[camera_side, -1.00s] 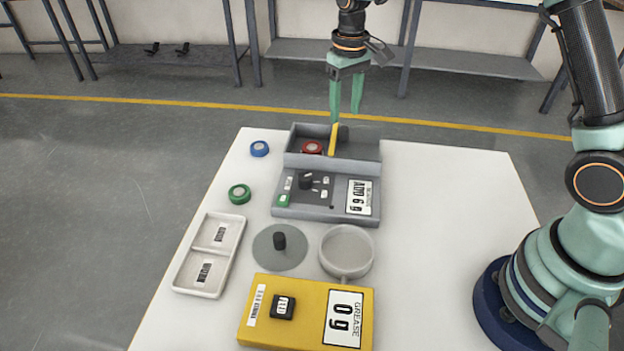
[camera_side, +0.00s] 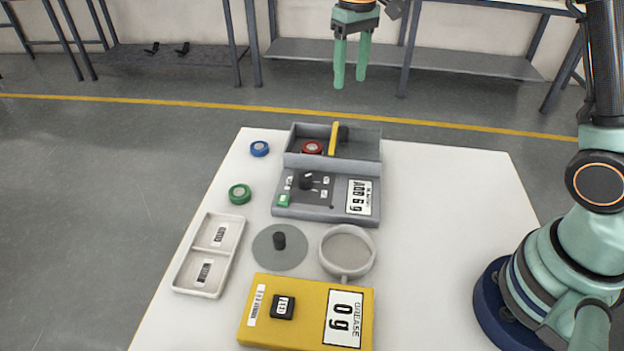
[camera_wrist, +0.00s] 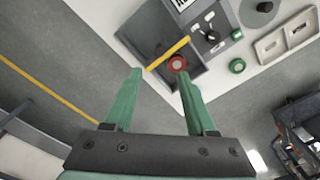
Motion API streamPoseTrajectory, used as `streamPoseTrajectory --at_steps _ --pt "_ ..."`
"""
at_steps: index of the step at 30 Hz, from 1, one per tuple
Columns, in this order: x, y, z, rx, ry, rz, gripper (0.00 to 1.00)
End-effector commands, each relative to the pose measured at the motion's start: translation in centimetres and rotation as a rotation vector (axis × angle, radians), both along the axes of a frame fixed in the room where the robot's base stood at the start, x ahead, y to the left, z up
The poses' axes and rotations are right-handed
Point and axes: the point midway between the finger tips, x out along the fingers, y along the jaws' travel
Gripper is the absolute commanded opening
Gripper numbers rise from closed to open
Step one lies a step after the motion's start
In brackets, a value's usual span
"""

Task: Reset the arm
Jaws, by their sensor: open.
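My gripper (camera_side: 351,78) is open and empty, high above and beyond the far edge of the table in the side view. Its two green fingers point down, apart from everything. In the wrist view my gripper (camera_wrist: 160,75) shows spread fingers, with the grey machine (camera_wrist: 150,20) beyond them. The grey machine (camera_side: 290,209) stands at the table's far side with an open bin at its back. A yellow bar (camera_side: 333,138) stands across the bin, and a red round piece (camera_side: 312,147) sits in its left part.
On the white table (camera_side: 440,220) lie a blue roll (camera_side: 259,149), a green roll (camera_side: 239,194), a two-part tray (camera_side: 194,254), a grey disc lid (camera_side: 265,257), a round pan (camera_side: 347,280) and a yellow scale (camera_side: 310,317) reading 0 g. The table's right side is clear.

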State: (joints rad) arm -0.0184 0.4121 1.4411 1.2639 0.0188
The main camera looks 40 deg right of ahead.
Motion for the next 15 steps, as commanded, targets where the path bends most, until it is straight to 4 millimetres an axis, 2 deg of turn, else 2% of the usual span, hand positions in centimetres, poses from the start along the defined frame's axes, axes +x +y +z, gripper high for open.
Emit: streamPoseTrajectory --at_steps 6,15 --pt "-3.8 -0.3 3.5 0.001 -0.106 0.0 0.56" --pt "-10.4 -0.6 5.7 0.002 -0.263 -0.001 0.56"
